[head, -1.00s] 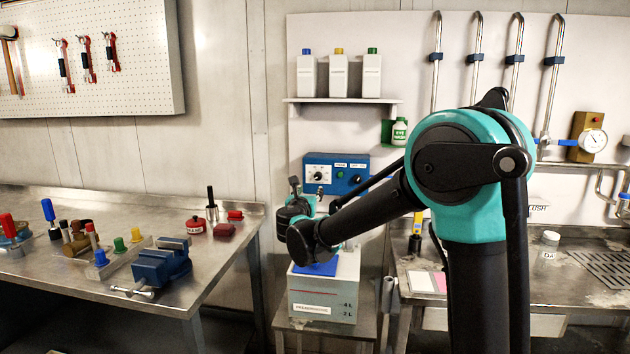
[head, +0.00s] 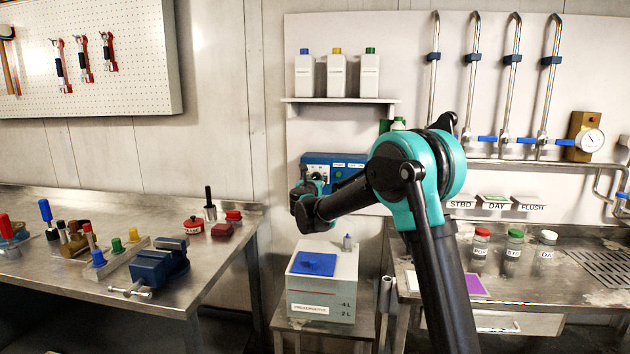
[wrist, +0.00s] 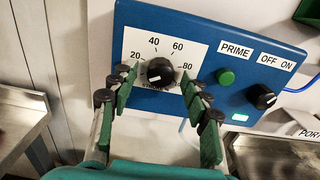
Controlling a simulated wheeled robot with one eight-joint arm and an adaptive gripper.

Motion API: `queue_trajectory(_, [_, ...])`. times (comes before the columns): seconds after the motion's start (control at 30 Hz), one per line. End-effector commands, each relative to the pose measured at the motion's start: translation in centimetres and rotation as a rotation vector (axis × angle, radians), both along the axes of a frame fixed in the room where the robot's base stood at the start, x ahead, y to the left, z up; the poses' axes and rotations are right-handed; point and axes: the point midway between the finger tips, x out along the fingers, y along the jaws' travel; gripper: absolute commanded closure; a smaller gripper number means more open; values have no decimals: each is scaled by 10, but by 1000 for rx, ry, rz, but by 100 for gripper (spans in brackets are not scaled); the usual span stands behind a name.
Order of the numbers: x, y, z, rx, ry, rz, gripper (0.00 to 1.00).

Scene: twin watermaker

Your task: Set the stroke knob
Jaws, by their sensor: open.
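The stroke knob (wrist: 160,71) is a black round knob on a white dial plate marked 20, 40, 60 and 80. It sits on the left of a blue control panel (wrist: 222,50), which also shows on the back wall in the head view (head: 348,158). My gripper (wrist: 159,77) is open, with one green-padded finger to the left of the knob and one to the right in the picture. I cannot tell whether the pads touch it. The fingers partly cover the plate's lower label. In the head view my arm hides the knob.
A green PRIME button (wrist: 226,76) and a black OFF/ON knob (wrist: 261,96) are right of the dial. Below the panel stands a white tank (head: 322,284) with a blue lid. A workbench (head: 225,245) is left; another bench (head: 540,285) with capped jars is right.

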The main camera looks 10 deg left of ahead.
Motion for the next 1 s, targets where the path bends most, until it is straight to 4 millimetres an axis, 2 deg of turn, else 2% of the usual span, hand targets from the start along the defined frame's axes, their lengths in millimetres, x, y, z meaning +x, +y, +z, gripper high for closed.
queue_trajectory(0.23, [0,0,0,0,0,0,54])
queue_trajectory(0.6, [0,0,0,0,0,0,100])
queue_trajectory(1.0, [0,0,0,67,-2,-1,100])
